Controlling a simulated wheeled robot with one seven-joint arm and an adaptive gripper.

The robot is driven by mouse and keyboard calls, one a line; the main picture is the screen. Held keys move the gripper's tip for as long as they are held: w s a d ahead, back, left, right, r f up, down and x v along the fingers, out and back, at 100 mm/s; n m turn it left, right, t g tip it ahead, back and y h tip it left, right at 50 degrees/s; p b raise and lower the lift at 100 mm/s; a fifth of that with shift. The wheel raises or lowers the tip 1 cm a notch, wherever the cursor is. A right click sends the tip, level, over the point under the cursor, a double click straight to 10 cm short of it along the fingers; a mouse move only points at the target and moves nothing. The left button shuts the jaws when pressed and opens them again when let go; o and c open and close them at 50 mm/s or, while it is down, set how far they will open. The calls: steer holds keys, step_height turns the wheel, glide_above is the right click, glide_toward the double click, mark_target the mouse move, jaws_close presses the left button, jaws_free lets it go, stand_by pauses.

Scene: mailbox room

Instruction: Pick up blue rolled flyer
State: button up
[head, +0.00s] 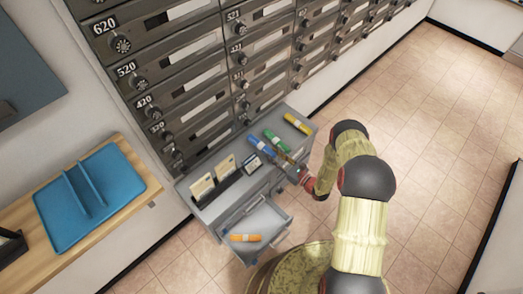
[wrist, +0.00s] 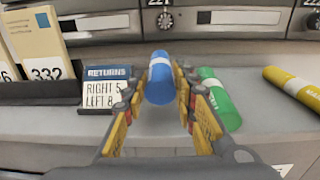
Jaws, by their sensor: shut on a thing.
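The blue rolled flyer (wrist: 160,84) has a white band and sits between the two fingers of my gripper (wrist: 160,98) in the wrist view. My gripper is shut on it. In the head view the blue flyer (head: 262,146) is at the grey cabinet top, with my gripper (head: 285,162) reaching it from the front right. Whether the flyer touches the surface I cannot tell. A green rolled flyer (wrist: 219,98) lies just right of my right finger, very close to it. A yellow rolled flyer (wrist: 296,91) lies farther right.
A returns sign (wrist: 108,88) and envelopes in a black holder (wrist: 40,93) stand left of the gripper. Mailboxes (head: 190,75) rise behind. Below, an open drawer (head: 262,222) holds an orange rolled flyer (head: 245,238). A blue tray (head: 88,197) sits on a wooden shelf at left.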

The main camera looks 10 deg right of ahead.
steer(key=v, duration=0.8)
steer(key=shift+p, duration=0.3)
steer(key=shift+r, duration=0.1)
